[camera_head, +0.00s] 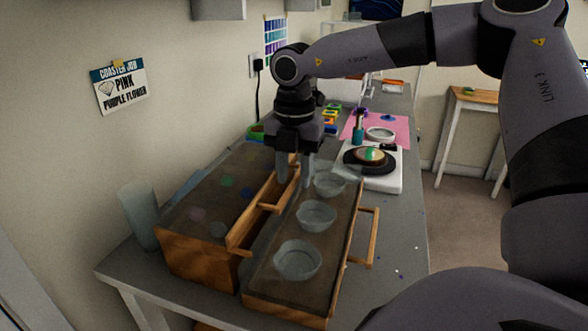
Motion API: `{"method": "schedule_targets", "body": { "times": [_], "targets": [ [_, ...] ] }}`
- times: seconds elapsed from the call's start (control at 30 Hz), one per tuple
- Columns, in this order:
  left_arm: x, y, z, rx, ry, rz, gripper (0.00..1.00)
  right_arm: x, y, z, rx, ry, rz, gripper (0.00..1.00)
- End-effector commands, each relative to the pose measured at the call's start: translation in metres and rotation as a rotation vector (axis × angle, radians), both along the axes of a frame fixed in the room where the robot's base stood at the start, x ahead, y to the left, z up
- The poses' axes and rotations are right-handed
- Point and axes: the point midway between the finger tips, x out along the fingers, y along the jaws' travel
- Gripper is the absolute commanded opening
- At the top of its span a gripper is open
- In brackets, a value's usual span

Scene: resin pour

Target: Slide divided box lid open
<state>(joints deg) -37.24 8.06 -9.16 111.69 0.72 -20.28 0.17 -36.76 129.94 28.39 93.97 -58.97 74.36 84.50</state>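The divided box (196,257) is a wooden box with a dark see-through top, at the left of the grey table. Small coloured patches show faintly under that top. A raised wooden strip (243,231) with a small bar runs along its right side. My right gripper (295,180) points down at the far end of this strip. Its fingers are apart, with some wood showing between them; I cannot tell whether they touch it. My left gripper is not in view.
A clear cup (139,216) stands at left. A white scale (384,182) and pink mat (394,126) lie behind.

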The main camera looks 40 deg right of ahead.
Motion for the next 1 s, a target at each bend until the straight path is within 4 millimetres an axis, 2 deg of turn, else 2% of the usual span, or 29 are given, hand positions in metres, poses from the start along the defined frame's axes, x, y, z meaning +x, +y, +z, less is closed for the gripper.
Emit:
{"method": "schedule_targets", "body": {
  "times": [0.2, 0.23, 0.33, 1.0],
  "targets": [
    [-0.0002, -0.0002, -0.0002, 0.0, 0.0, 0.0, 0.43, 0.0001, 0.0, -0.0009, 0.0, -0.001, 0.0, 0.36],
    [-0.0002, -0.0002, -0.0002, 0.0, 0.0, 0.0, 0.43, 0.0001, 0.0, -0.0009, 0.0, -0.001, 0.0, 0.33],
    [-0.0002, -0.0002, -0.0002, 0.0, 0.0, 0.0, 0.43, 0.0001, 0.0, -0.0008, 0.0, -0.001, 0.0, 0.0],
    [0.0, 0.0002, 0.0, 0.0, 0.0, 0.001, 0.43, 0.0002, 0.0001, -0.0002, 0.001, -0.002, 0.0, 0.0]
  ]
}}
